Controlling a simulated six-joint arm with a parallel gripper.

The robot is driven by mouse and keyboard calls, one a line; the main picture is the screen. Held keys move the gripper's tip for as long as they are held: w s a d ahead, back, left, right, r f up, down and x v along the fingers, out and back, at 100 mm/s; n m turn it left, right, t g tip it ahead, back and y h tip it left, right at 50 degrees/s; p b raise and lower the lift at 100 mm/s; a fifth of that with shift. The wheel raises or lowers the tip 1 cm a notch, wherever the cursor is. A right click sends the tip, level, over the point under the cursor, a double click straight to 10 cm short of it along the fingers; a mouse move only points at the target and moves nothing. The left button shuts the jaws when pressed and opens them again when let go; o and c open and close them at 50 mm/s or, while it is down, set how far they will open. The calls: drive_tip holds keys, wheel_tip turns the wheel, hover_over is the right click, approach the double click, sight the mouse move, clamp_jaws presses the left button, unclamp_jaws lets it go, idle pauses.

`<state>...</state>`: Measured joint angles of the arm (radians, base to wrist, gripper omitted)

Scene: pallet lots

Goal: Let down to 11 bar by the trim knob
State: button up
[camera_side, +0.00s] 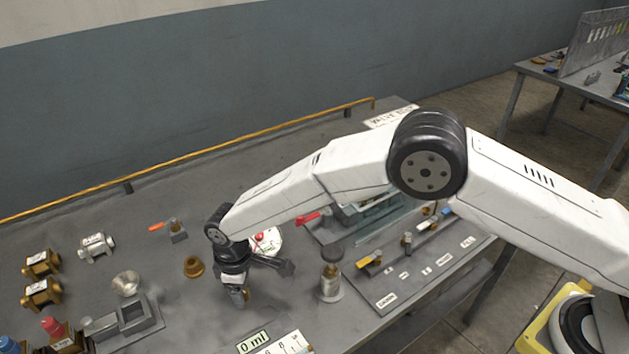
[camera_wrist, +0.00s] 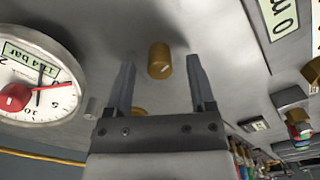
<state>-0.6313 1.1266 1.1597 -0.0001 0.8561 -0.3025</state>
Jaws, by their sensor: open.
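A brass knob (camera_wrist: 159,60), which looks like the trim knob, stands between my gripper's fingertips in the wrist view. My gripper (camera_side: 239,290) is open, with one finger on each side of the knob and visible gaps between. In the side view the gripper largely hides this spot. The round white gauge (camera_wrist: 52,100) is at the left of the wrist view, with a red part at its middle and a thin red needle. Its small green display (camera_wrist: 30,60) seems to read about 12.4 bar, but the digits are tilted and hard to read. The gauge is partly behind my wrist in the side view (camera_side: 270,243).
A brass cup (camera_side: 194,267) is to the left. A "0 ml" display (camera_side: 253,342) lies in front. Brass fittings (camera_side: 40,293) and a grey block (camera_side: 130,318) are farther left. A board with valves (camera_side: 410,275) is at right.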

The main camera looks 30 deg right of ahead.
drive_tip(key=shift+r, duration=3.35)
drive_tip(key=shift+w+d+r, duration=0.1)
drive_tip(key=shift+d+r, duration=0.1)
drive_tip(key=shift+d, duration=0.3)
drive_tip(key=s+d+r+m+t, duration=0.1)
drive_tip(key=s+d+r+m, duration=0.15)
drive_tip(key=d, duration=0.65)
drive_tip(key=s+d+r+m, duration=0.1)
drive_tip(key=d+r+m, duration=0.25)
drive_tip(key=d, duration=0.65)
drive_tip(key=s+d+r+m+t, duration=0.1)
drive_tip(key=s+d+m, duration=0.3)
drive_tip(key=s+d, duration=1)
drive_tip(key=shift+s+m+t, duration=0.3)
drive_tip(key=shift+s, duration=0.25)
drive_tip(key=shift+w+r, duration=0.15)
